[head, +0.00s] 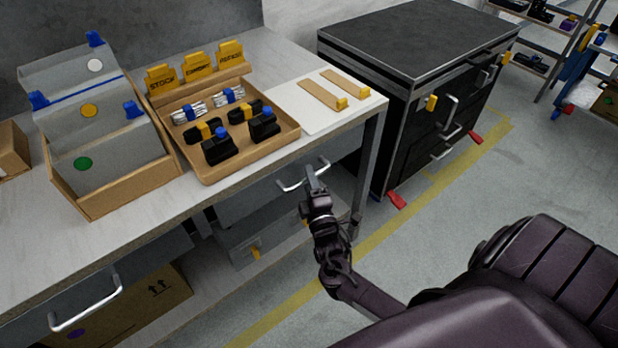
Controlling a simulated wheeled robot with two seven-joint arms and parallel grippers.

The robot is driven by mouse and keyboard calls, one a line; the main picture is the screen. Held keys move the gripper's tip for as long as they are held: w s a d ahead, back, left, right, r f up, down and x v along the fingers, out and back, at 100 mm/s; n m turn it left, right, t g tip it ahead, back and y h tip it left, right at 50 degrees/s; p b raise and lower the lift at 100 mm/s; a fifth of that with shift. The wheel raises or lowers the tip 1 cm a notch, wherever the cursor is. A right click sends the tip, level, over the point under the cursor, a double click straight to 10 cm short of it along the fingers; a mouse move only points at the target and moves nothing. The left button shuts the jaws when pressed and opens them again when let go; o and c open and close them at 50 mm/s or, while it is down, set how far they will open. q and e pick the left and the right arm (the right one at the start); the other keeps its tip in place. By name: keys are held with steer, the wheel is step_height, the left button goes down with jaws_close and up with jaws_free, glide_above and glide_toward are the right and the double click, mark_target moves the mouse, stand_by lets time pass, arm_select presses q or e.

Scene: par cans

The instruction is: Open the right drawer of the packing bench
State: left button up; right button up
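The packing bench (225,205) has a right drawer (262,202) with a grey front under the worktop. Its silver bar handle (290,187) faces me. My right gripper (312,176) is at the right part of this handle, and its dark fingers overlap the bar in the head view. I cannot tell whether the fingers are around the bar or just in front of it, nor whether they are shut. The drawer looks closed, its front under the bench edge. My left gripper is not in view.
Another silver handle (88,306) is at the bench's lower left. A cardboard tray (205,172) of parts and a divided box (120,200) stand on top. A black wheeled cabinet (400,45) stands right of the bench. The floor (425,235) in front is partly clear.

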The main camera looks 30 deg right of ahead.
steer(key=shift+w+r, duration=0.1)
steer(key=shift+w, duration=0.15)
jaws_close()
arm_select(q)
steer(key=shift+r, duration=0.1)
arm_select(e)
steer(key=shift+s, duration=0.1)
